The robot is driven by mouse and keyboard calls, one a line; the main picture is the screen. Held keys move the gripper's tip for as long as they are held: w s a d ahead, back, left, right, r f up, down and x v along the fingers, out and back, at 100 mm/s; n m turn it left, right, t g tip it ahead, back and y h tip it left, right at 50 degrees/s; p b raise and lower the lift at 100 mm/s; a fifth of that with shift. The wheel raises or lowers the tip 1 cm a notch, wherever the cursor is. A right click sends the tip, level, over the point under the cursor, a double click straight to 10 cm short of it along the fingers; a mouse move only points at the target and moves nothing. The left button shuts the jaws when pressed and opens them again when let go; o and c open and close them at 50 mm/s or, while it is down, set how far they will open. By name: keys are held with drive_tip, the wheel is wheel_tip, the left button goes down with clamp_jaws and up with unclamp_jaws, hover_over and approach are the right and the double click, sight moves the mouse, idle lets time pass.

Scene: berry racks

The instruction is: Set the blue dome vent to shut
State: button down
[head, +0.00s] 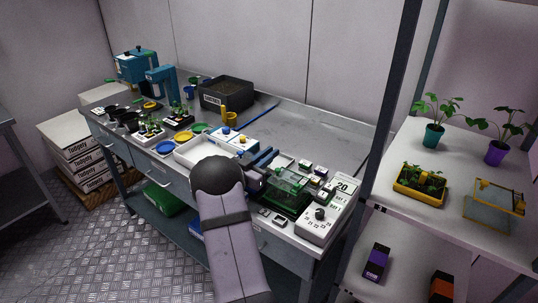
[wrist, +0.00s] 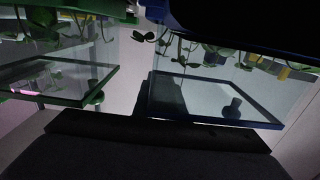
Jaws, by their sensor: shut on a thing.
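My gripper (head: 265,164) is at the bench's front right, beside a clear dome with a green frame (head: 290,184). Dark blue parts show at my wrist there, but I cannot separate fingers from dome frame. In the wrist view, the clear blue-framed dome (wrist: 214,116) fills the right side, with plants behind its panes. The green-framed dome (wrist: 62,101) is on the left. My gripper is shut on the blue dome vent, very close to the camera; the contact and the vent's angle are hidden.
A white calendar block (head: 343,186) and a white dial box (head: 319,222) stand right of the green dome. A white tray (head: 193,158) is to the left. The back right bench (head: 318,122) is clear. A shelf post (head: 388,105) rises at right.

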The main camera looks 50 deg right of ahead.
drive_tip(key=a, duration=0.4)
drive_tip(key=shift+d, duration=0.1)
drive_tip(key=c, duration=1.8)
unclamp_jaws()
drive_tip(key=shift+o, duration=0.2)
drive_tip(key=a+b, duration=0.1)
drive_tip(key=a, duration=0.6)
drive_tip(key=shift+a+b, duration=0.15)
drive_tip(key=shift+b, duration=0.25)
